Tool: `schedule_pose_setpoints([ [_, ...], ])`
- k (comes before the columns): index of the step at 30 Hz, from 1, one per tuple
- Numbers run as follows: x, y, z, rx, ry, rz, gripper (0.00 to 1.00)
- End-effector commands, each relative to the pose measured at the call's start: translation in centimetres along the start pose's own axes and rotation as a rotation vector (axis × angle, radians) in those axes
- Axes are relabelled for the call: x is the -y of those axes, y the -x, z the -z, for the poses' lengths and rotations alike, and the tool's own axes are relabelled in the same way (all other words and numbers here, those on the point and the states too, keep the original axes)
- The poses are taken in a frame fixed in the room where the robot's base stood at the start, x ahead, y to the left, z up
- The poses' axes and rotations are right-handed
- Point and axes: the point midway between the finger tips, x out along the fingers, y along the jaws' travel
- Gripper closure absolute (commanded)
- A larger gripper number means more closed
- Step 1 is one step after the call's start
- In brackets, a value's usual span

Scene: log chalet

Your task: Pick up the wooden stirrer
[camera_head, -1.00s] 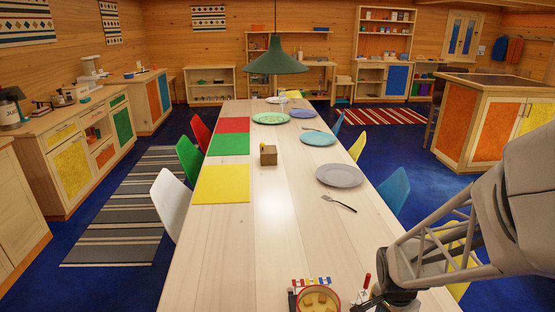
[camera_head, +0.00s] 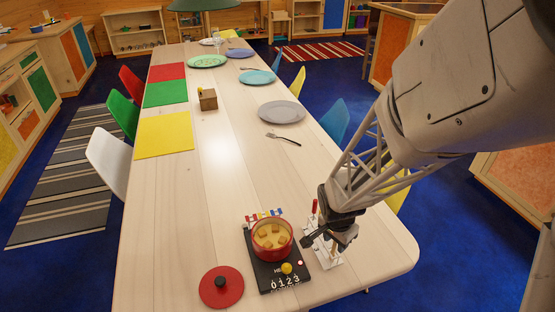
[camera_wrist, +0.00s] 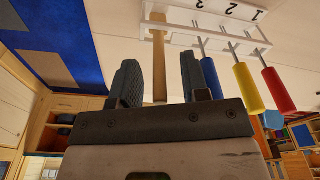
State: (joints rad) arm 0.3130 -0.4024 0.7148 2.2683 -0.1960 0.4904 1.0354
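The wooden stirrer (camera_wrist: 159,55) is a pale, straight wooden stick at the white numbered rack (camera_wrist: 212,28) in the wrist view. My gripper (camera_wrist: 168,70) is open, with one dark finger on each side of the stirrer and gaps between stick and fingers. In the head view my gripper (camera_head: 335,236) is at the white rack (camera_head: 325,252), right of the red pot. My gripper and arm cover much of the rack there, and I cannot make out the stirrer clearly.
Forks with yellow (camera_wrist: 247,87) and red (camera_wrist: 277,90) handles are in the rack beside the stirrer. The red pot (camera_head: 272,252) with bread cubes stands on a black burner (camera_head: 283,280). A red lid (camera_head: 221,287) lies left of it.

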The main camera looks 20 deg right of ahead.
Motion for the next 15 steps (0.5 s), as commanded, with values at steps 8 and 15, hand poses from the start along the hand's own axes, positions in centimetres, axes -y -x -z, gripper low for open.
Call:
schedule_pose_setpoints([
  [8, 0.0, 0.01, 0.0, 0.0, 0.0, 0.0, 0.99],
  [15, 0.0, 0.01, 0.0, 0.0, 0.0, 0.0, 1.0],
])
